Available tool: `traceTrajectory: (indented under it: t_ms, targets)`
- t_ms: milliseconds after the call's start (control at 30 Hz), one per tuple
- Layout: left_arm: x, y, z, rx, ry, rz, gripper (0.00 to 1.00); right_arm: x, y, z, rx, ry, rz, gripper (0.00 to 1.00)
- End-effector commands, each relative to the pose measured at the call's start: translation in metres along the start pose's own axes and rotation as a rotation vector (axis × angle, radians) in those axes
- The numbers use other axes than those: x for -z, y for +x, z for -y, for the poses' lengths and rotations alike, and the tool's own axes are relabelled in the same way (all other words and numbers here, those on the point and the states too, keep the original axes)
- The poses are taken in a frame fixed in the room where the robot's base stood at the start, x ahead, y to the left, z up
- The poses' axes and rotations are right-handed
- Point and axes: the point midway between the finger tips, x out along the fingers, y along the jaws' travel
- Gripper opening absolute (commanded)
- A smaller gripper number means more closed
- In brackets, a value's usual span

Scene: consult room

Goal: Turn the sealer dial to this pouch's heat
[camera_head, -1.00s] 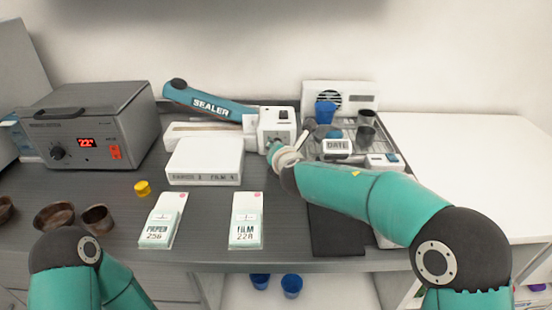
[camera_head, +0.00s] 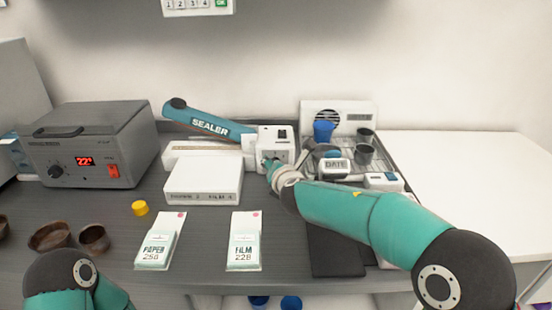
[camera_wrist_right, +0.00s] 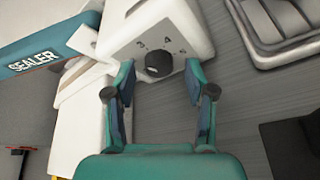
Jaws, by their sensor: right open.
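The sealer (camera_head: 274,146) has a teal lever marked SEALER (camera_head: 208,124) and a white end housing. In the right wrist view its black dial (camera_wrist_right: 158,65) sits below printed numbers, with 3 and 4 legible; its pointer setting is unclear. My right gripper (camera_wrist_right: 160,82) is open, its fingers either side of the dial with gaps showing. In the head view its tip is at the housing, hiding the dial. A FILM 228 pouch (camera_head: 245,241) and a PAPER pouch (camera_head: 160,241) lie in front. A white box (camera_head: 205,181) reads FILM 4; its other text is unclear. My left gripper is out of frame.
A grey device with a red display (camera_head: 92,148) stands left, near a yellow cap (camera_head: 140,208) and brown bowls (camera_head: 52,237). A wire rack (camera_head: 385,150) with cups and a DATE stamp (camera_head: 336,167) stands right of the sealer. The white counter (camera_head: 460,165) is clear.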

Motion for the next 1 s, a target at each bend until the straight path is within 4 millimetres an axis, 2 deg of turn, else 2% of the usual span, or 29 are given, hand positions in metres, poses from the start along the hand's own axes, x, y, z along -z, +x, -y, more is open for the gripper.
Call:
traceTrajectory:
  t_ms: [167,700,1000]
  targets:
    - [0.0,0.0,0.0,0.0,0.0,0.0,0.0,-0.01,-0.004,-0.007,-0.001,0.002,0.003,0.55]
    - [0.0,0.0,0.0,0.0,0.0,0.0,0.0,-0.062,-0.028,-0.047,-0.002,0.003,0.005,0.55]
    - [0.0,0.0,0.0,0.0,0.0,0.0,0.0,-0.073,-0.033,-0.056,-0.001,0.001,0.001,0.55]
